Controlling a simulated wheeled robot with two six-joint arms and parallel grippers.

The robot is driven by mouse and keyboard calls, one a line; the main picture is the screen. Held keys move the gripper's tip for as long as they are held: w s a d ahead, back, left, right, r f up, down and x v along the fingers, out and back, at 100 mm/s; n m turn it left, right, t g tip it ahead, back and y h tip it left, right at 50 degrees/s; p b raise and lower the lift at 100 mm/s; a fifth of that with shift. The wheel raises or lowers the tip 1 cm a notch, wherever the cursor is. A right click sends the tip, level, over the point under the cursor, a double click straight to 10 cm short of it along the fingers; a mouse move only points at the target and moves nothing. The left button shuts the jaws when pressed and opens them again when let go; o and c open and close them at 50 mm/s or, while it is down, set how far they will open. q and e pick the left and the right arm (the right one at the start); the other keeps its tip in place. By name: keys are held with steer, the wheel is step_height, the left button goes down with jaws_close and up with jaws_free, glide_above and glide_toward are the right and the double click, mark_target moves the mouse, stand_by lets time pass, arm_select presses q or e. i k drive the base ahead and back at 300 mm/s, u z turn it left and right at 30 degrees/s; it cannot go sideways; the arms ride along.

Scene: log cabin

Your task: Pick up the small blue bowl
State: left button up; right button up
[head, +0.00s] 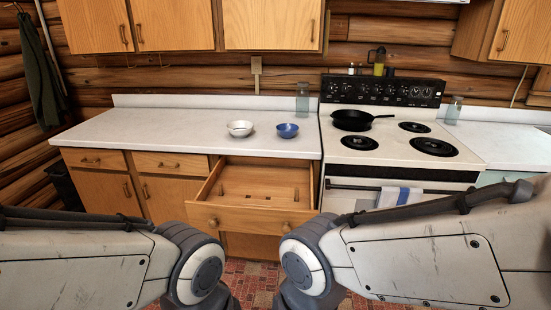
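The small blue bowl (287,131) stands upright on the white countertop (190,138), near its right end beside the stove. A white bowl (240,128) stands just left of it, with a small gap between them. My two arms come in from the lower left and lower right, well short of the counter. Neither gripper shows in the head view, so I cannot see whether they hold anything. Nothing touches the blue bowl.
An open, seemingly empty wooden drawer (258,218) juts out below the bowls. The stove (395,145) carries a black pan (352,119). Glass jars (302,98) stand at the back. The counter's left part is clear.

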mark_target(287, 132)
steer(key=k, duration=0.6)
steer(key=z, duration=0.7)
steer(key=i, duration=1.75)
steer(key=u, duration=0.8)
steer(key=i, duration=0.8)
steer(key=u, duration=0.75)
